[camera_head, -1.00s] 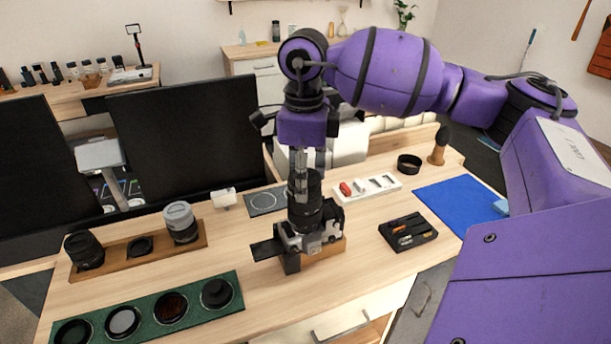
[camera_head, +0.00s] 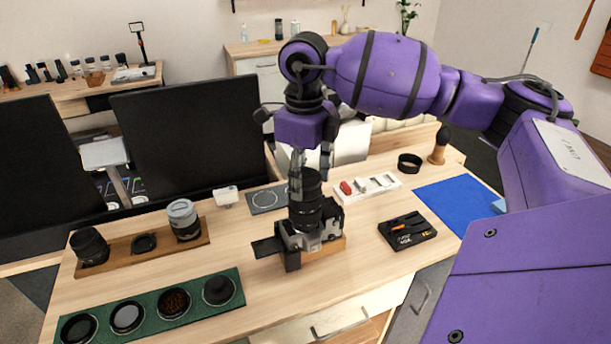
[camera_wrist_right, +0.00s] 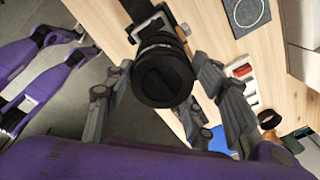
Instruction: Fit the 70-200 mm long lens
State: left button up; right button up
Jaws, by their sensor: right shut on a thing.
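A silver and black camera body (camera_head: 303,240) lies on a small wooden block on the table, with a black lens (camera_head: 307,212) upright on it. My right gripper (camera_head: 309,180) comes down over this lens, one finger on each side of its upper part, and is shut on it. In the right wrist view the lens (camera_wrist_right: 162,75) shows its dark round end between the fingers. A light grey lens (camera_head: 183,219) and a black lens (camera_head: 90,246) stand on a wooden tray (camera_head: 165,248) at the left. I cannot read which is the 70-200 mm. My left gripper is out of view.
A green mat (camera_head: 200,312) with several round filters or caps lies front left. A black tray (camera_head: 407,231), blue cloth (camera_head: 455,205), white holder (camera_head: 368,187), black ring (camera_head: 409,163) and wooden-handled brush (camera_head: 438,154) are to the right. Dark monitors (camera_head: 190,135) stand behind the table's far-left edge.

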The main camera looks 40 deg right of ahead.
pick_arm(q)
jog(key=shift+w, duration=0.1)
pick_arm(e)
jog(key=shift+s+a+f, duration=0.1)
jog(key=shift+s+f, duration=0.05)
jog(key=shift+f, duration=0.2)
jog(key=o, duration=1.1)
jog(key=shift+o, duration=1)
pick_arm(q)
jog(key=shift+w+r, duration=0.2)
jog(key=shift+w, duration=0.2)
pick_arm(e)
jog(key=shift+r, duration=0.15)
jog(key=shift+o, duration=0.5)
jog(key=shift+o, duration=0.8)
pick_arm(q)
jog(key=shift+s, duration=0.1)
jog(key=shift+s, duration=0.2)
pick_arm(e)
jog(key=shift+w+r, duration=0.15)
jog(key=shift+w, duration=0.05)
